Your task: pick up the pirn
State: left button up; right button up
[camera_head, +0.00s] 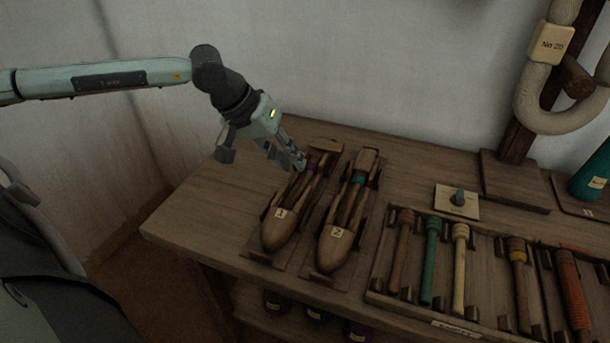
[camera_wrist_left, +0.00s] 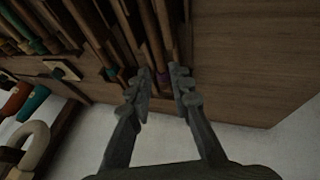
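My left gripper (camera_head: 296,160) is open, at the far end of the wooden shuttle marked 1 (camera_head: 277,232). A slim brown pirn with a purple band (camera_head: 311,168) lies in that shuttle. In the left wrist view my left gripper's fingertips (camera_wrist_left: 162,82) stand apart on either side of the pirn's purple end (camera_wrist_left: 164,74); I cannot tell whether they touch it. The shuttle marked 2 (camera_head: 333,248) lies to the right and holds a pirn with a teal band (camera_head: 358,179). My right gripper is not in view.
A wooden tray (camera_head: 393,300) on the table's right holds several pirns, green, cream, brown and orange. A small plate with a grey peg (camera_head: 458,198) sits behind it. A post with a pale looped thing (camera_head: 545,110) and a teal object (camera_head: 592,178) stand at the right. The table's left end (camera_head: 190,205) is clear.

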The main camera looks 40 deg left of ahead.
aim_at(304, 177)
pick_arm(q)
jog(key=shift+w+d+f, duration=0.2)
jog(key=shift+w+f, duration=0.05)
jog(key=shift+f, duration=0.15)
jog(key=x, duration=0.4)
jog(key=shift+f+p, duration=0.15)
jog(key=shift+p, duration=0.2)
jog(key=shift+w+f, duration=0.1)
jog(key=shift+f, duration=0.1)
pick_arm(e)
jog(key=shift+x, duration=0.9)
pick_arm(q)
grip_shut()
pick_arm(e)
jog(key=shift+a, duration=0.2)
